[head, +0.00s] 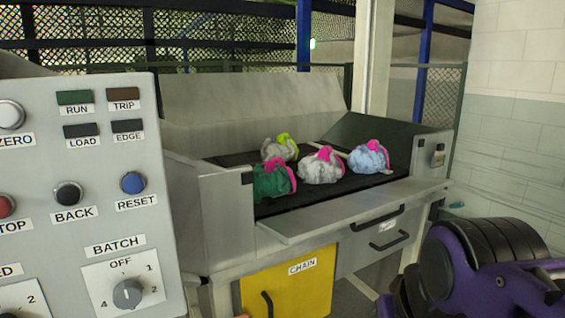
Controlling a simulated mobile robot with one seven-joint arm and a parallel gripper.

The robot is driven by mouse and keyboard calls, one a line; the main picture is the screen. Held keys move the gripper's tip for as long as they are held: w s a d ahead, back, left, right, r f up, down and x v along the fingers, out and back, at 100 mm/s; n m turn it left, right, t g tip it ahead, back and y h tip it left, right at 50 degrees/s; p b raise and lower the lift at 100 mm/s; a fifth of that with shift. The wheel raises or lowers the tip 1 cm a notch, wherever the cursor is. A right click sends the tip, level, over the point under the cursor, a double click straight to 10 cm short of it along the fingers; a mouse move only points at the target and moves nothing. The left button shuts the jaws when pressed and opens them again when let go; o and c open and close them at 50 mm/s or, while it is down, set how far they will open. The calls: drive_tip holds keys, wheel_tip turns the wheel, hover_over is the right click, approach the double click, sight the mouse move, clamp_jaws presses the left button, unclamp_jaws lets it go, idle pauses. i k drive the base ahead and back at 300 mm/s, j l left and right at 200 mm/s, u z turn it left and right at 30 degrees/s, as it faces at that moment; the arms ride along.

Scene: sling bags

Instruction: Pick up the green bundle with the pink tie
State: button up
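The green bundle (269,181) with a pink tie (290,173) sits at the near left of a group of bundles on the dark bed of a grey machine. Its tie stands up over its right side. My gripper is not in view.
Beside it on the dark bed (284,205) are a white bundle with a pink tie (321,168), a blue bundle with a pink tie (368,159) and a grey bundle with a yellow-green tie (279,148). Metal side walls flank the bed. A grey control panel (90,215) fills the left foreground.

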sight(272, 178)
drive_tip(key=i+u, duration=0.25)
drive_tip(key=u, duration=0.25)
drive_tip(key=i+u, duration=0.25)
drive_tip(key=u, duration=0.25)
